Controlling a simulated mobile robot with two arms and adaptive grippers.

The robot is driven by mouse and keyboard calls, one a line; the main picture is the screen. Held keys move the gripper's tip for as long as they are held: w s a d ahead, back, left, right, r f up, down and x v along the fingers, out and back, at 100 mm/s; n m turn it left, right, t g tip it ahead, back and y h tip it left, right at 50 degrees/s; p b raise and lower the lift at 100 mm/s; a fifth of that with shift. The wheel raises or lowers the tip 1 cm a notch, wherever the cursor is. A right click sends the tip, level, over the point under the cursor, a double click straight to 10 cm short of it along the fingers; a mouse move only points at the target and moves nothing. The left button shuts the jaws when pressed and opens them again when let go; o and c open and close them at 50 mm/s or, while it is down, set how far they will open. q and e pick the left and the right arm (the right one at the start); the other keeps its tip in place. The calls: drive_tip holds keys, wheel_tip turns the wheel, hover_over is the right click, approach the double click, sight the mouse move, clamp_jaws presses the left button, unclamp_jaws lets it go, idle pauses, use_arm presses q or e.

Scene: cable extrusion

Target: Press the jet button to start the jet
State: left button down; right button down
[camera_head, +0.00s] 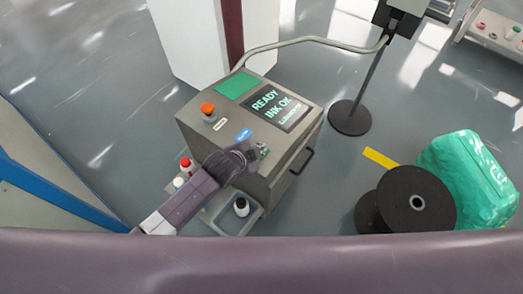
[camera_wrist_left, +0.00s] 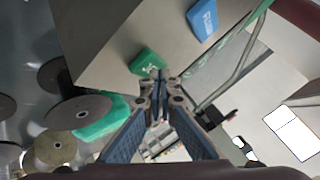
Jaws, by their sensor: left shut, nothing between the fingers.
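The grey printer cabinet (camera_head: 290,150) has a lit screen (camera_head: 280,107) reading "READY" and "INK OK". An orange knob (camera_head: 208,110) stands further left on the top. My left gripper (camera_wrist_left: 161,75) is shut and empty, its fingertips at the green button's edge; I cannot tell whether they touch. In the head view the left gripper (camera_head: 257,152) covers the cabinet's front corner. My right gripper is not in view.
A black spool (camera_head: 408,198) and a green wrapped bundle (camera_head: 470,180) lie right. A stand with a round base (camera_head: 350,118) is behind. Open floor lies between.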

use_arm(q)
drive_tip(key=shift+f, duration=0.3)
idle(0.4)
drive_tip(key=shift+r, duration=0.15)
drive_tip(key=shift+r+p, duration=0.75)
drive_tip(key=shift+p, duration=0.2)
wheel_tip(320, 180, up, 5)
drive_tip(key=p, duration=0.5)
drive_tip(key=shift+r, duration=0.1)
idle(0.4)
